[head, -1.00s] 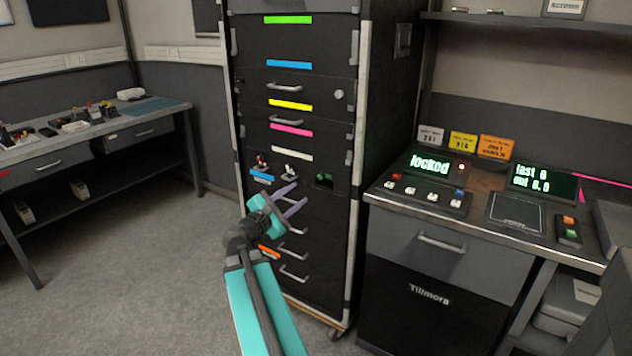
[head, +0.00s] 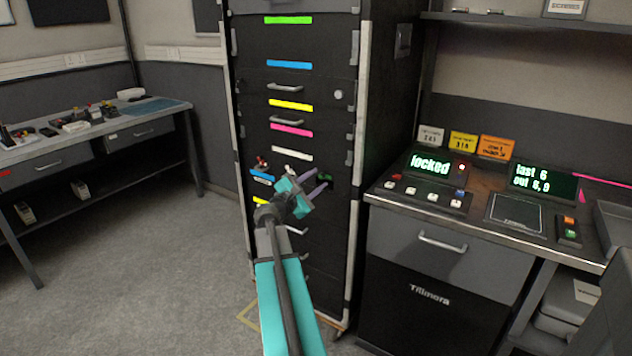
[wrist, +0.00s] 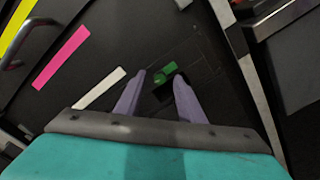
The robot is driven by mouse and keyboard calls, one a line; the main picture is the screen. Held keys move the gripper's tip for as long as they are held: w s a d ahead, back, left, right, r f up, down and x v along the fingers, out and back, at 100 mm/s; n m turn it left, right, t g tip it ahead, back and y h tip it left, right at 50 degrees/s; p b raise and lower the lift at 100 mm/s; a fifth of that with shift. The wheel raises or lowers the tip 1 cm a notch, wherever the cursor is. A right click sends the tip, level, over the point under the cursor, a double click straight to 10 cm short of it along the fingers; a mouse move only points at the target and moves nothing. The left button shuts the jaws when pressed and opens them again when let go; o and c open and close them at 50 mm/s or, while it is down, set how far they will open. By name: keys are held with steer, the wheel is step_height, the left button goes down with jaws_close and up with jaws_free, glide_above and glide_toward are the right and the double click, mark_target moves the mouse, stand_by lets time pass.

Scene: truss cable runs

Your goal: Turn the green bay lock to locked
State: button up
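The green bay lock (head: 326,178) is a small green piece on the dark front of the tall rack, at the right end of a row of controls. It also shows in the wrist view (wrist: 166,72), just beyond and between my fingertips, with a dark recess beside it. My gripper (head: 323,181) is open, its two pale purple fingers apart and pointing at the lock. The fingers look close to the lock, but I cannot tell whether they touch it. Nothing is between them that I can see as gripped. The lock's exact turn angle is too small to tell.
The rack (head: 300,60) has drawers with coloured strips and handles. A red control (head: 262,162) and a pale control (head: 290,169) sit left of the lock. The desk at right carries a screen (head: 430,164) reading "locked". The floor at left is clear.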

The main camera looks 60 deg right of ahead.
steer(key=shift+d, duration=0.4)
jaws_close()
steer(key=shift+a, duration=0.25)
steer(key=shift+d, duration=0.2)
